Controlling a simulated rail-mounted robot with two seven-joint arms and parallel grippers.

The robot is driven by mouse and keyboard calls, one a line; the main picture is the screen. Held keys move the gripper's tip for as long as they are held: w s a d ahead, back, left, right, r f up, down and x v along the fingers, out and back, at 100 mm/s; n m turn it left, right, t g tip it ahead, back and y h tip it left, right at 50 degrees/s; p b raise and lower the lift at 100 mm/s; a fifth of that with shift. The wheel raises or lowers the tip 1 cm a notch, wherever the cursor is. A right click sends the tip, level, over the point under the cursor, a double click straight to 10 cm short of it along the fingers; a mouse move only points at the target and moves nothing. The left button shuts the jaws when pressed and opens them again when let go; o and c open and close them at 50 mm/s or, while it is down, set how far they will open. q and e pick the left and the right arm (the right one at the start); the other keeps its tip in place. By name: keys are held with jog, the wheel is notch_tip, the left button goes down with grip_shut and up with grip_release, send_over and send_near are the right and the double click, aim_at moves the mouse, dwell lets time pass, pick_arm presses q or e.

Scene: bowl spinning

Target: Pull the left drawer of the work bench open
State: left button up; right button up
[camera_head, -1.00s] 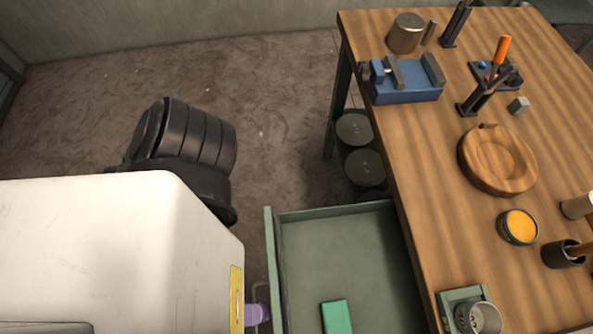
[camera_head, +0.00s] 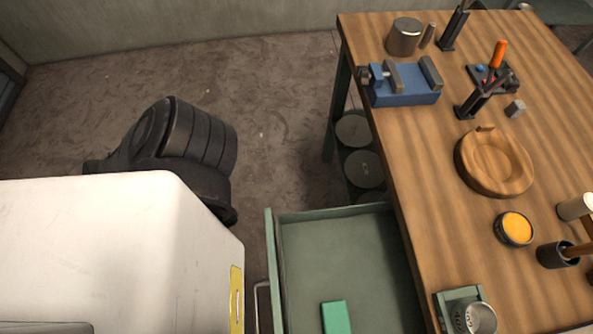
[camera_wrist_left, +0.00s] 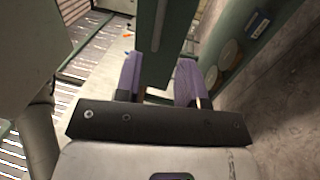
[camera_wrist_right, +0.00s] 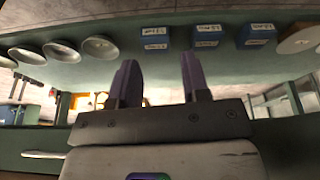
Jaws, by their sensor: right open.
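A green drawer (camera_head: 350,250) stands pulled out from the near side of the wooden work bench (camera_head: 440,220) in the head view. Its bar handle (camera_head: 261,305) shows on the drawer's left, outer face, partly cut off by the frame edge. My left gripper (camera_wrist_left: 160,80) shows in the left wrist view with its purple fingers apart. A green panel edge (camera_wrist_left: 165,45) reaches down between them; I cannot tell whether they touch it. My left fingers are not visible in the head view. My right gripper (camera_wrist_right: 156,80) is open and empty.
A green block (camera_head: 336,317) lies in the drawer. The bench top carries a blue vise (camera_head: 403,88), a wooden bowl (camera_head: 494,163), an orange-filled tin (camera_head: 514,229) and tools.

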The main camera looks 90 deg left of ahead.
pick_arm(q)
jog(key=shift+s+f, duration=0.2)
jog(key=shift+s, duration=0.85)
